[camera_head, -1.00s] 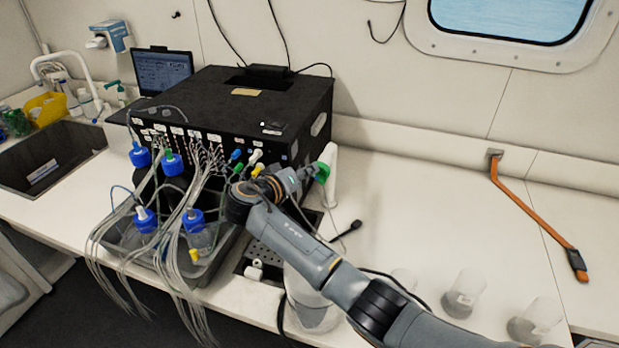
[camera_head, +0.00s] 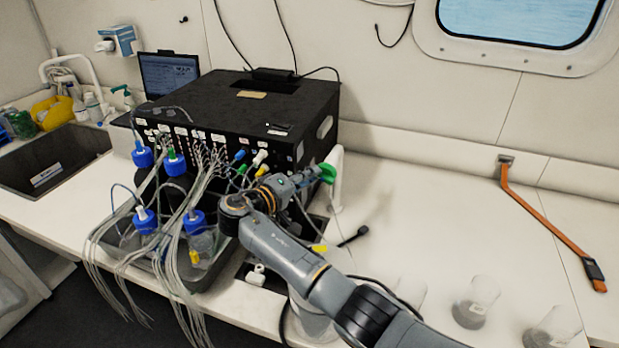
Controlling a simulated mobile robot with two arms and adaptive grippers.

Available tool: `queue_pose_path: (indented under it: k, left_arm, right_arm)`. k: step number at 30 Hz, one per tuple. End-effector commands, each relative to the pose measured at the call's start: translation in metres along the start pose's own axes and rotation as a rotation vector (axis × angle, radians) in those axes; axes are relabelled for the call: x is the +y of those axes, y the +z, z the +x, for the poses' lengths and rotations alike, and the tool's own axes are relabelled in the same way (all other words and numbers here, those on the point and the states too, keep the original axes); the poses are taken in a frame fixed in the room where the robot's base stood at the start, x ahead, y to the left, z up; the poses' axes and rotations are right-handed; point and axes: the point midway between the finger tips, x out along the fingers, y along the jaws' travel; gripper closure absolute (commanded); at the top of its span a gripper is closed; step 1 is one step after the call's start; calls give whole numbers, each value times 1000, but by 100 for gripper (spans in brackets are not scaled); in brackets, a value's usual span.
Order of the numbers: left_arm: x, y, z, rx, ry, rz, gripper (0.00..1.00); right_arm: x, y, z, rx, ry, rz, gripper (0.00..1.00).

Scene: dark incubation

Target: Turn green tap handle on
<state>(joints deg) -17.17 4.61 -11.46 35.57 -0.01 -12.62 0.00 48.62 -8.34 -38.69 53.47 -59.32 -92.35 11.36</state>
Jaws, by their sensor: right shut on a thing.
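The green tap handle (camera_head: 328,173) sits at the top of the white tap (camera_head: 337,185), just right of the black box. My right gripper (camera_head: 318,176) reaches it from the left and is shut on it. My grey right arm comes in from the lower right and hides the lower front of the tap and part of the drip tray below. The fingertips are small and partly merged with the handle in the picture. My left gripper is not in view.
The black box (camera_head: 235,110) stands behind, with many thin tubes and blue-capped bottles (camera_head: 197,222) in front. A clear container stands under my arm. Clear beakers (camera_head: 476,302) stand at the lower right. The counter right of the tap (camera_head: 420,190) is mostly bare, with an orange strap (camera_head: 550,225).

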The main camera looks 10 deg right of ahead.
Motion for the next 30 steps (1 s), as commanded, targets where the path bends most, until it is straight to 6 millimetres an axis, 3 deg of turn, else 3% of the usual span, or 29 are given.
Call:
queue_pose_path:
  k: [8, 9, 12, 23, 30]
  left_arm:
    - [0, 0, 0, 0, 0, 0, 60]
    - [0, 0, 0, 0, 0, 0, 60]
    - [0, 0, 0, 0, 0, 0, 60]
    - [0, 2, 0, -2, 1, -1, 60]
    - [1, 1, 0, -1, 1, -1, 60]
  right_arm:
    - [0, -1, 0, 3, 0, 0, 100]
    - [0, -1, 0, 3, 0, 0, 84]
    - [0, -1, 0, 3, 0, 1, 65]
    - [0, -1, -5, 3, -2, 1, 65]
    - [-1, -1, -42, 3, -3, 1, 65]
